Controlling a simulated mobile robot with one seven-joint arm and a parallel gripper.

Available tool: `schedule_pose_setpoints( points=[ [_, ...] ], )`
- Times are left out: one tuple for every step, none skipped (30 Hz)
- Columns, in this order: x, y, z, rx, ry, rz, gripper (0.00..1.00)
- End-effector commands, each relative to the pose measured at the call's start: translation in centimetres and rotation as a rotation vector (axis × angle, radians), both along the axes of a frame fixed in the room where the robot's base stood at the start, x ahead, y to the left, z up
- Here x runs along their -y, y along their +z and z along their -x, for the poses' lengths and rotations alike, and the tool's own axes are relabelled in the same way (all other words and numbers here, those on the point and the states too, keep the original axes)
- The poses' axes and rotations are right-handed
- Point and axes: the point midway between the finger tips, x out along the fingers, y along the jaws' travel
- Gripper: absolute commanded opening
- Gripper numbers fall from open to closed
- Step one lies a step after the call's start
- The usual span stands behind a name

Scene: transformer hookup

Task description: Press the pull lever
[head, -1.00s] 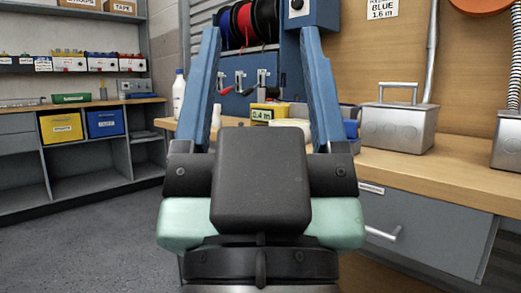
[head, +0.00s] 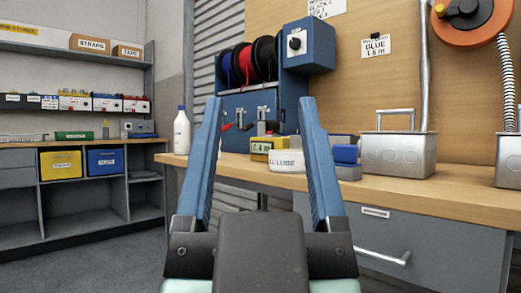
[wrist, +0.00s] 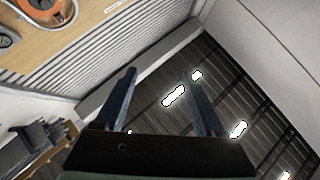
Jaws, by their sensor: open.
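A blue wire dispenser (head: 235,139) stands at the back of the workbench, with small levers (head: 262,113) on its front panel and a red-tipped handle (head: 226,127) at its left. I cannot tell which of these is the pull lever. A yellow box reading 0.4 m (head: 261,147) sits in front of it. My gripper (head: 260,99) is open and empty, its blue fingers pointing up and framing the dispenser from nearer the camera, apart from it. The wrist view shows the open fingers (wrist: 158,73) against the ceiling and wall, with no lever between them.
The workbench (head: 460,189) carries a white tub (head: 287,161), blue blocks (head: 346,154), a white bottle (head: 181,134) and a grey metal box (head: 395,154). A blue box with a knob (head: 308,46) is mounted above. Shelving (head: 60,145) stands left, with open floor before it.

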Motion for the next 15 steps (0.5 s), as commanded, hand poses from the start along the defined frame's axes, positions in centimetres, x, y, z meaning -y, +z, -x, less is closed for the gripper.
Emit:
schedule_pose_setpoints(
  points=[
    [0.0, 0.0, 0.0, 0.0, 0.0, 0.0, 0.71],
    [0.0, 0.0, 0.0, 0.0, 0.0, 0.0, 0.71],
    [0.0, 0.0, 0.0, 0.0, 0.0, 0.0, 0.71],
    [0.0, 0.0, 0.0, 0.0, 0.0, 0.0, 0.71],
    [0.0, 0.0, 0.0, 0.0, 0.0, 0.0, 0.71],
    [0.0, 0.0, 0.0, 0.0, 0.0, 0.0, 0.71],
    [0.0, 0.0, 0.0, 0.0, 0.0, 0.0, 0.71],
    [0.0, 0.0, 0.0, 0.0, 0.0, 0.0, 0.69],
    [0.0, 0.0, 0.0, 0.0, 0.0, 0.0, 0.62],
    [0.0, 0.1, 0.0, 0.0, 0.0, 0.0, 0.57],
    [0.0, 0.2, 0.0, 0.0, 0.0, 0.0, 0.51],
    [0.0, 0.4, 0.0, 0.0, 0.0, 0.0, 0.44],
    [0.0, 0.7, 0.0, 0.0, 0.0, 0.0, 0.39],
    [0.0, 1.0, 0.0, 0.0, 0.0, 0.0, 0.33],
    [0.0, 1.6, 0.0, -0.001, 0.0, 0.0, 0.26]
  ],
)
